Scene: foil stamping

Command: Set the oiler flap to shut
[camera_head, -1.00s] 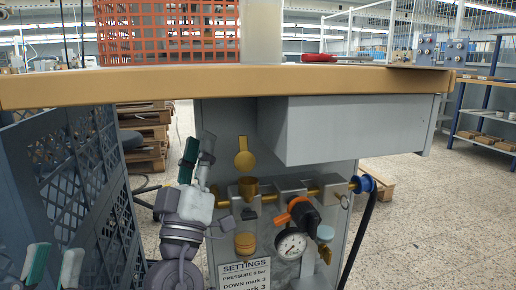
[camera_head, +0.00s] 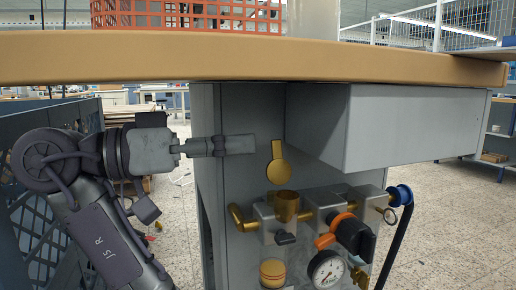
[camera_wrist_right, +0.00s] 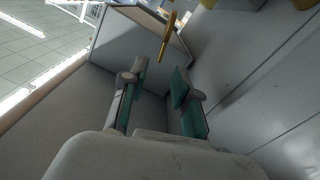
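The oiler flap (camera_head: 278,165) is a brass disc with a narrow tab on top. It stands upright above the brass oiler cup (camera_head: 286,206), whose top is uncovered. In the right wrist view the flap (camera_wrist_right: 168,38) appears nearly edge-on, beyond the fingertips. My right gripper (camera_head: 252,144) points right, with its tips just left of the flap's tab and apart from it in the picture. In the wrist view the right gripper (camera_wrist_right: 160,76) has its teal-padded fingers apart with nothing between them. My left gripper is out of view.
A pressure gauge (camera_head: 327,270), a black and orange knob (camera_head: 352,235) and a blue hose fitting (camera_head: 400,195) sit right of the oiler. A grey box (camera_head: 420,125) juts out under the tabletop edge (camera_head: 250,58). A blue mesh panel (camera_head: 35,235) stands left.

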